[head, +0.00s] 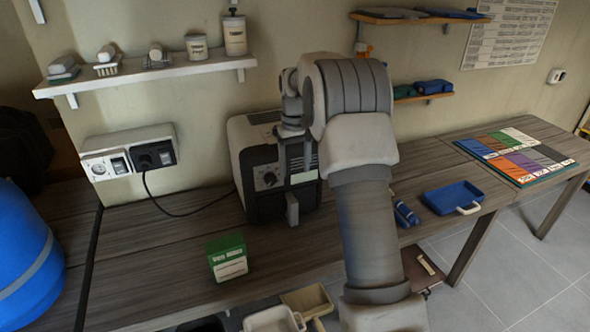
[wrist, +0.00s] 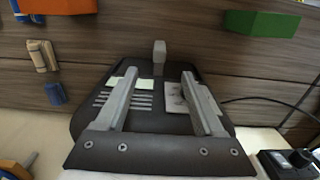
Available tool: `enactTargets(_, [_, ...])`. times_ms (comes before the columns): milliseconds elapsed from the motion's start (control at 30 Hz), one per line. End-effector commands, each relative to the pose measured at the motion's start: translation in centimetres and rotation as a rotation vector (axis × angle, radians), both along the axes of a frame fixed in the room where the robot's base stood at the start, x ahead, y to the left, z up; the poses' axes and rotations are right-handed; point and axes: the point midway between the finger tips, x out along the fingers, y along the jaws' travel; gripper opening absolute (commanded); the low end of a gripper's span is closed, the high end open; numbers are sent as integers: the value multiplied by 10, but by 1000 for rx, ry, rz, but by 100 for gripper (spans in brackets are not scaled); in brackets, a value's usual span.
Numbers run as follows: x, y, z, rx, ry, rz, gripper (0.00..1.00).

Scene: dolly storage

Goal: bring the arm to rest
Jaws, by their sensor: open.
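My arm rises through the middle of the head view and bends over at the top. My gripper (head: 297,165) hangs down at its end, in front of a black and grey box-shaped appliance (head: 255,143). In the wrist view my gripper (wrist: 158,88) shows two grey fingers spread apart with nothing held between them. A small grey block (head: 292,208) stands out at the appliance's front.
A green and white box (head: 228,257) stands on the wooden bench (head: 150,270). A blue tray (head: 453,197) and a coloured chart (head: 515,156) lie to the right. A shelf (head: 150,74) and a socket (head: 155,155) are on the wall. A cable crosses the bench left of the appliance.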

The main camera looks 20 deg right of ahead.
Motion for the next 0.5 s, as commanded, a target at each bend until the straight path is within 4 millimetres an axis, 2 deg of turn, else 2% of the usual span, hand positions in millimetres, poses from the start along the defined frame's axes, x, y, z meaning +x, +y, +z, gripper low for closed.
enactTargets(267, [-2,1,5,-1,-4,0,70])
enactTargets(367, [-9,6,22,-3,-20,0,70])
enactTargets(500, [-32,18,65,-11,-65,-2,70])
